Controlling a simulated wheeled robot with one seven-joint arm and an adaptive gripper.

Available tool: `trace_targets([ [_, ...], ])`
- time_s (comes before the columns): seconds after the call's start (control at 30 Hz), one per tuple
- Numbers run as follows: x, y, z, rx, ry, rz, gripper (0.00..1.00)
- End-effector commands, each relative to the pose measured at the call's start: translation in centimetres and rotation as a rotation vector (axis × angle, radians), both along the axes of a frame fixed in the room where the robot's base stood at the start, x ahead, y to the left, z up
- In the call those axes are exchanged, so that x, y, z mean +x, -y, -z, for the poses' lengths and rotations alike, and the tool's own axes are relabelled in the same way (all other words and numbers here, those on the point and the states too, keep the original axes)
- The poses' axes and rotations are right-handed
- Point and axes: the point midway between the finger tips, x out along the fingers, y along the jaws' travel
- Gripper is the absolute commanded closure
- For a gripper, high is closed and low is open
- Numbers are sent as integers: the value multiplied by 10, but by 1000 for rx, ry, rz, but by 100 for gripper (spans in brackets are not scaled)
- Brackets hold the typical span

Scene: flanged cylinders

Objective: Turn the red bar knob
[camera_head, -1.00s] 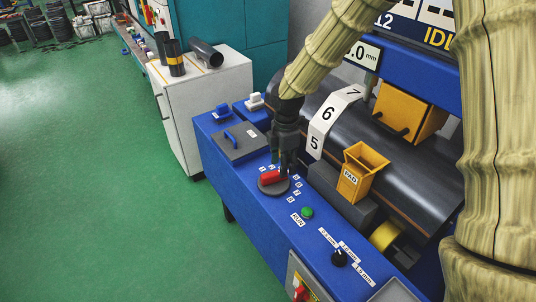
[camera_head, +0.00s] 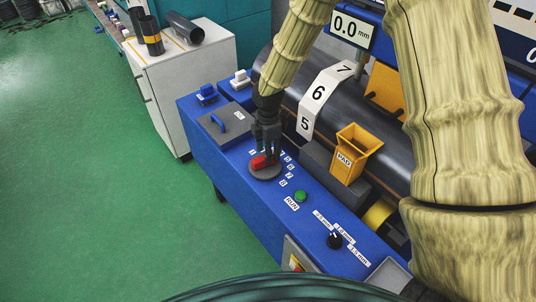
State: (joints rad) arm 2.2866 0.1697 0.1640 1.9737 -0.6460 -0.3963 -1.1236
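The red bar knob (camera_head: 260,162) sits on a round grey dial on the blue machine top, with small number labels around its right side. The bar lies roughly left to right, its right end slightly higher in the picture. My gripper (camera_head: 266,155) points down at the knob from above, its dark fingers at or just over the bar's right part. The fingers partly cover the knob and dial, and I cannot tell whether they touch or grip the bar.
A green RUN button (camera_head: 300,196) and a black selector knob (camera_head: 335,241) lie nearer on the panel. A grey lid with a blue handle (camera_head: 223,124) is to the left. A yellow PAD holder (camera_head: 355,150) and dark pipe (camera_head: 385,145) stand to the right. Green floor is clear at left.

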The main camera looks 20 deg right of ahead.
Motion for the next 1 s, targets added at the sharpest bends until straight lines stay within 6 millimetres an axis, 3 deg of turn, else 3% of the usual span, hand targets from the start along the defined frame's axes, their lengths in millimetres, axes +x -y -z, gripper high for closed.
trace_targets([
  [0.2, -3, 1, 20, 0, 0, 0, 55],
  [0.73, 1, 1, 34, 1, -2, 1, 55],
  [0.9, 1, 1, 34, 1, -2, 2, 86],
  [1.0, 0, 2, 34, 0, -3, 2, 100],
])
